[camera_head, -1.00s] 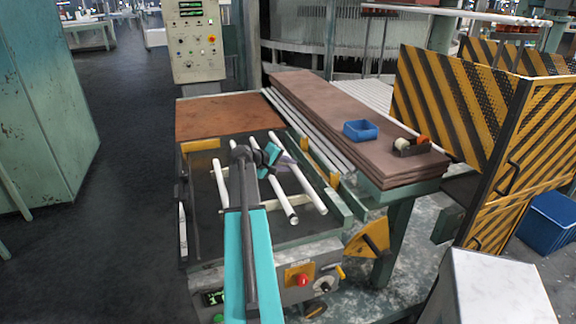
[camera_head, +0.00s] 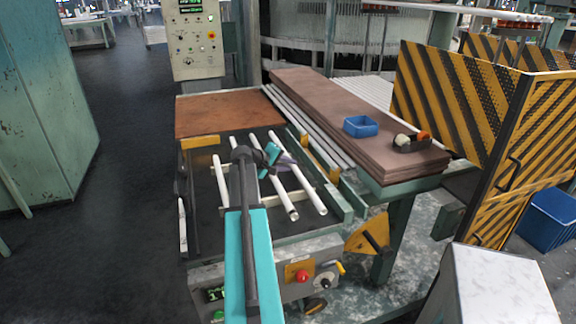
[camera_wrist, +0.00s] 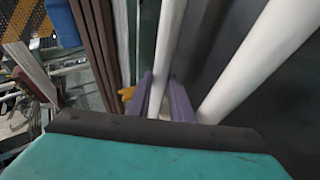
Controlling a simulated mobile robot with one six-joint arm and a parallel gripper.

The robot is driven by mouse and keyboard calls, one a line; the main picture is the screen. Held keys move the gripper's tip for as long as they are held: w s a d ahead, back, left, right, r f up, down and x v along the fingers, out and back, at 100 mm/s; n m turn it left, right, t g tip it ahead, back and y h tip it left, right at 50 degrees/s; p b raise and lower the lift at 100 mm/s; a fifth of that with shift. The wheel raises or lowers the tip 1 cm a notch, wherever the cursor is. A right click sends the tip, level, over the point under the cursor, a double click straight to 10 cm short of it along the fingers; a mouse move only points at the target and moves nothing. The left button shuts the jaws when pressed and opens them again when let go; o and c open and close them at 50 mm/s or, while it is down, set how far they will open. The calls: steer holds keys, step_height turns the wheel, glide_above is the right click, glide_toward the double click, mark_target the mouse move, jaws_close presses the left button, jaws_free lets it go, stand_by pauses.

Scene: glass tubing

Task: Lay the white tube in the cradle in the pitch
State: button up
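Several white tubes lie side by side over the dark bed of a green machine. One is at the left (camera_head: 220,182), one in the middle (camera_head: 284,199) and one at the right (camera_head: 309,188). Another tube (camera_wrist: 255,60) runs to the right, outside the fingers. The cradle is not clearly distinguishable.
A yellow-black striped guard (camera_head: 490,140) stands further right. A control panel (camera_head: 196,45) stands behind. The bed has raised side rails.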

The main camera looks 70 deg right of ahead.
steer(key=o, duration=0.4)
steer(key=shift+r, duration=0.15)
steer(key=shift+r+p, duration=0.4)
steer(key=shift+p, duration=0.1)
steer(key=b+v, duration=0.3)
steer(key=v, duration=0.9)
steer(key=shift+s+f, duration=0.1)
steer(key=shift+s, duration=0.05)
stand_by(0.6)
